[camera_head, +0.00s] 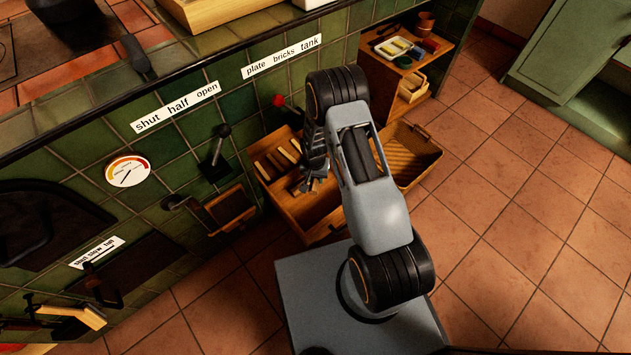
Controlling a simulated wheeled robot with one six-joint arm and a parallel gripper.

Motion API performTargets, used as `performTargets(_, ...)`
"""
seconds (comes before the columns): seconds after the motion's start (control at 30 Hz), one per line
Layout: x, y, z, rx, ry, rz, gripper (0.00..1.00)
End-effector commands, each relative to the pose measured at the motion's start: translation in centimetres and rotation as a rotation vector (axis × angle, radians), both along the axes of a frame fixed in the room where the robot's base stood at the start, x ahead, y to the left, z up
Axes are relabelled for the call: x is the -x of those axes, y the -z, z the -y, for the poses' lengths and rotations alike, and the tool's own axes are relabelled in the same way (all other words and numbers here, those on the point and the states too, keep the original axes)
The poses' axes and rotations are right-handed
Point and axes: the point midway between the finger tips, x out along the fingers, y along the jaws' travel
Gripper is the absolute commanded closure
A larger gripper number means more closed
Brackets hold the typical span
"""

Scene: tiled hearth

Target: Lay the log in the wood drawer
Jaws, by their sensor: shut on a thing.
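The wood drawer (312,208) stands pulled out from the green tiled hearth, at the picture's middle. Several pale pieces of wood (272,165) lie side by side in its back left part; the front part shows bare floor. My gripper (309,184) points down over the drawer, close to these pieces. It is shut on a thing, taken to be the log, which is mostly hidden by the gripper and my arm. I cannot tell whether the log touches the drawer. My arm also hides the drawer's right side.
A wicker basket (420,165) stands right of the drawer. Behind it is a wooden shelf unit (385,72) with a tray and pots. A black lever (220,145) and a small open box (231,208) jut from the hearth at left. The tiled floor at right is clear.

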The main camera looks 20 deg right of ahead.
Motion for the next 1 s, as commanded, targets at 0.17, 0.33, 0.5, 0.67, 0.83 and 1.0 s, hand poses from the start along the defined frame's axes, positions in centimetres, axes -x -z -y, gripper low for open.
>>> performTargets(0.17,-0.1,3.8,0.0,0.004,0.130,-0.003,0.95)
performTargets(0.33,-0.1,5.4,0.1,0.006,0.190,-0.002,0.95)
performTargets(0.5,0.0,6.1,0.1,0.007,0.199,-0.002,0.95)
performTargets(0.67,0.0,7.0,0.1,0.007,0.198,-0.002,0.95)
performTargets(0.83,-0.1,8.4,0.1,0.007,0.197,-0.001,0.95)
performTargets(1.0,0.0,10.1,0.1,0.007,0.197,-0.002,0.95)
